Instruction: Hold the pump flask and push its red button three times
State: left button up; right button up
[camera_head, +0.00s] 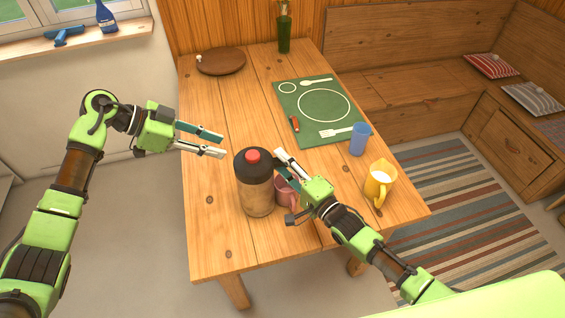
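The pump flask (257,192) stands upright near the front of the wooden table, with a brown body and a black top. Its red button (253,155) is on top and uncovered. My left gripper (223,146) is open and empty, in the air to the left of and beyond the flask top. My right gripper (278,162) is close to the right side of the flask top, its fingers apart and pointing towards the far left. I cannot tell whether it touches the flask. Nothing shows between its fingers.
A pink mug (284,193) stands just right of the flask, partly hidden by my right gripper. A yellow jug (379,182), blue cup (360,138) and green placemat (288,98) lie further right. A brown board (221,61) and green bottle (284,30) are at the back. The table's left side is clear.

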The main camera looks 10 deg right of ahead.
jog(key=shift+w, duration=0.15)
jog(key=shift+c, duration=0.5)
grip_shut()
pick_arm(q)
jog(key=c, duration=0.3)
jog(key=shift+y, duration=0.7)
jog(key=r, duration=0.7)
jog(key=shift+s+d+r, duration=0.15)
jog(key=shift+s+r, duration=0.05)
jog(key=shift+s, duration=0.15)
grip_shut()
